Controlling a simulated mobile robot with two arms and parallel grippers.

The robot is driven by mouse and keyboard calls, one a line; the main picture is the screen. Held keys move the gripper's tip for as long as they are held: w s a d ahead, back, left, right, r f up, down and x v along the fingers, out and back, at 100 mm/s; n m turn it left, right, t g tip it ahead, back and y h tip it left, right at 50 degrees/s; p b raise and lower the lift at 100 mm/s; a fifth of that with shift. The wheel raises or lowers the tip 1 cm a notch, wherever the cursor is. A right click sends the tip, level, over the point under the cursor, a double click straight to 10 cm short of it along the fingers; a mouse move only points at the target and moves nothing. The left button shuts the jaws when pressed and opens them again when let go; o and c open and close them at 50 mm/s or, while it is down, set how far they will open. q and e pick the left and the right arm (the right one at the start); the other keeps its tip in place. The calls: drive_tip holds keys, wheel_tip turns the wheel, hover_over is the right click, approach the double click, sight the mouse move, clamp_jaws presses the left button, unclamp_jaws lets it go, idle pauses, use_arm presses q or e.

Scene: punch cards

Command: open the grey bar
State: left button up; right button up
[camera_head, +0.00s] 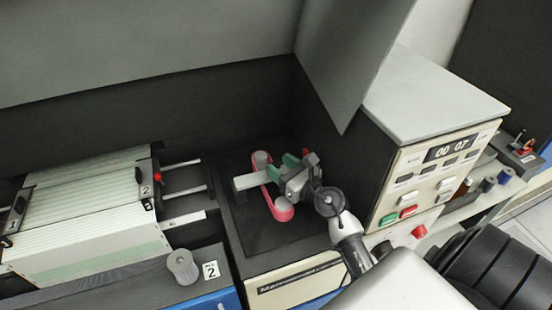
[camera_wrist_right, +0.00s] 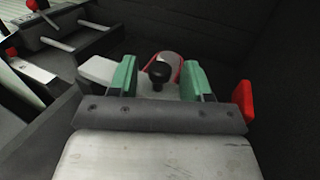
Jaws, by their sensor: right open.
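The grey bar (camera_head: 247,181) is a pale, flat bar lying over the red-pink belt (camera_head: 281,210) in a dark recess. In the right wrist view, the bar (camera_wrist_right: 97,70) shows left of the fingers, and a black knob (camera_wrist_right: 157,73) stands between them. My right gripper (camera_head: 284,170) is over the bar's right part and hides it in the head view. Its green fingers (camera_wrist_right: 159,80) are apart, one on each side of the knob; I cannot tell whether they touch it. My left gripper is in neither view.
A control box (camera_head: 440,100) with buttons and a display stands close on the right. A tray of pale cards (camera_head: 90,225) with metal rods is on the left. A grey roller (camera_head: 183,266) stands in front. A sloping grey panel (camera_head: 350,50) hangs above the recess.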

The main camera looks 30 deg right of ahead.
drive_tip(key=shift+w+a, duration=0.1)
drive_tip(key=shift+w, duration=0.85)
drive_tip(key=shift+a, duration=0.1)
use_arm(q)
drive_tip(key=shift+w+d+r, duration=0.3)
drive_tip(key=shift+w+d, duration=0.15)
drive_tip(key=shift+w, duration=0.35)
use_arm(e)
drive_tip(key=shift+c, duration=0.3)
drive_tip(key=shift+w, duration=0.1)
drive_tip(key=c, duration=0.5)
clamp_jaws()
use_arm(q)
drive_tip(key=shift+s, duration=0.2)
